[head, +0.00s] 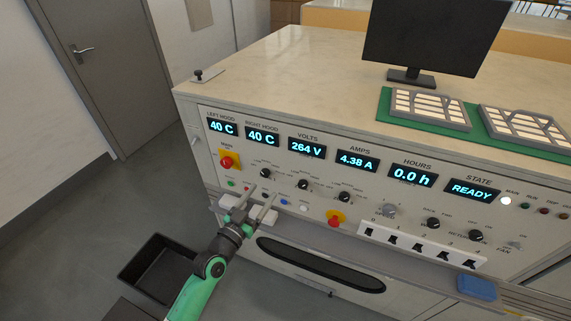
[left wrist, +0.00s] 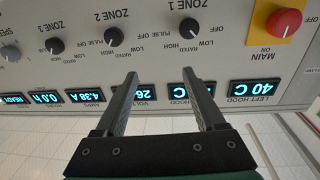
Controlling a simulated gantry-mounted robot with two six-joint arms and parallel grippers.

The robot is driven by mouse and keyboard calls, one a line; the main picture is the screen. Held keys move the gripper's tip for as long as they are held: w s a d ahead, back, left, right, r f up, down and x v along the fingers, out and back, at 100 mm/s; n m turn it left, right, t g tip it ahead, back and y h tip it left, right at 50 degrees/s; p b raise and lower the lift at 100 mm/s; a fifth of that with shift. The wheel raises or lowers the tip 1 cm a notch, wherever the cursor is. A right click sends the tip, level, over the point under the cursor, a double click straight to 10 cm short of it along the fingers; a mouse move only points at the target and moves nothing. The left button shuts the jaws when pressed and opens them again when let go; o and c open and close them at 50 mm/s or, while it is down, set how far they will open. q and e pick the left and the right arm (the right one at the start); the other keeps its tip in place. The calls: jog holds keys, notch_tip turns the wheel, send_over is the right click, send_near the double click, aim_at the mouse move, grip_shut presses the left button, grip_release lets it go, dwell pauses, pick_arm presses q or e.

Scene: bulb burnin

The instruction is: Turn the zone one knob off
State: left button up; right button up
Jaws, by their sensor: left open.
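The zone one knob (head: 265,173) is a small black dial on the upright control panel, below the right hood display. In the left wrist view the panel appears upside down, and the zone 1 knob (left wrist: 189,29) has off, low, rated, high and pulse marks around it. Its pointer setting is too small to tell. My left gripper (head: 264,194) is open and empty in front of the panel, just below the knob in the head view. In the left wrist view its two fingertips (left wrist: 160,76) are apart from the knob, which shows beyond them. My right gripper is not in view.
The zone 2 knob (left wrist: 114,37) and zone 3 knob (left wrist: 56,45) sit in the same row. A red main button (head: 227,162) is left of zone one; another red button (head: 335,218) is lower right. Switches (head: 420,245) line the lower panel. A black bin (head: 160,270) stands on the floor.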

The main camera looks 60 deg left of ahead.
aim_at(264, 175)
pick_arm(q)
jog(key=s+a+f+n+g+y, duration=0.1)
jog(key=s+a+f+g, duration=0.1)
jog(key=s+f, duration=0.25)
jog(key=x, duration=0.4)
jog(key=r+b+x, duration=0.1)
jog(key=x, duration=0.7)
jog(key=shift+r+b, duration=0.2)
jog(key=shift+b, duration=0.2)
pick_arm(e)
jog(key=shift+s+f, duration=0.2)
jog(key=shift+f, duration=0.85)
pick_arm(q)
jog(key=shift+s, duration=0.1)
grip_shut()
